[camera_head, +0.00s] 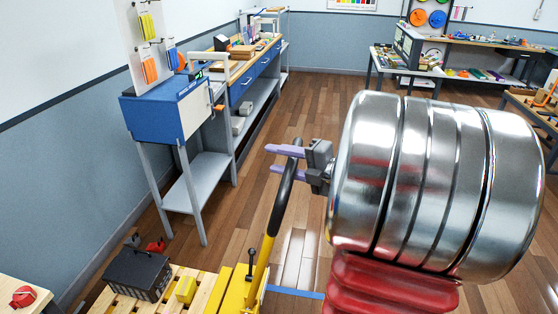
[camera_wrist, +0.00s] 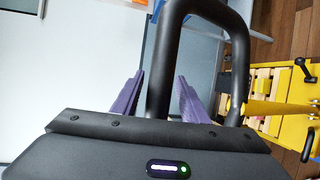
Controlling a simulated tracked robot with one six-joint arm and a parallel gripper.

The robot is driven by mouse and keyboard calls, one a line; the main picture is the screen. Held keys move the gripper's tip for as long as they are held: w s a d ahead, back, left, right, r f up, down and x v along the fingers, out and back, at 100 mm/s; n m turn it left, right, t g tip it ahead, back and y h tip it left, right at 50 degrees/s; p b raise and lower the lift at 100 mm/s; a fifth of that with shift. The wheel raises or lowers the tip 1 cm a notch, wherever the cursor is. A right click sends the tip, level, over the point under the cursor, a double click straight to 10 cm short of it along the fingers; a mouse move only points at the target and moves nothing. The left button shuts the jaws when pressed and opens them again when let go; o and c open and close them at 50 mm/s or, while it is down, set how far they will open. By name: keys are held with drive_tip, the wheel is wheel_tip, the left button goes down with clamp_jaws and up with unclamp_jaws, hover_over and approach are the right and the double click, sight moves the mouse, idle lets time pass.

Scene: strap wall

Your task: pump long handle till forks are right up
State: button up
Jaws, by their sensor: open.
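The long handle has a black loop grip (camera_head: 280,198) on a yellow shaft (camera_head: 260,262) and leans up beside a yellow pump truck body (camera_head: 236,293). My gripper (camera_head: 282,160) has purple fingers and is open at the top of the loop. In the wrist view, one black bar of the loop (camera_wrist: 165,62) stands between the spread fingers of my gripper (camera_wrist: 160,103); contact cannot be told. The other bar is outside, to the right. The yellow truck (camera_wrist: 268,110) shows there at the right. Fork height cannot be told.
A wooden pallet (camera_head: 199,284) at lower left carries a black crate (camera_head: 137,273) and a yellow block (camera_head: 186,289). A blue-fronted workbench (camera_head: 180,103) stands along the left wall. Tables line the back right. Wooden floor is clear in the middle. My large metal arm link fills the right.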

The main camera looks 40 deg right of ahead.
clamp_jaws()
idle(0.4)
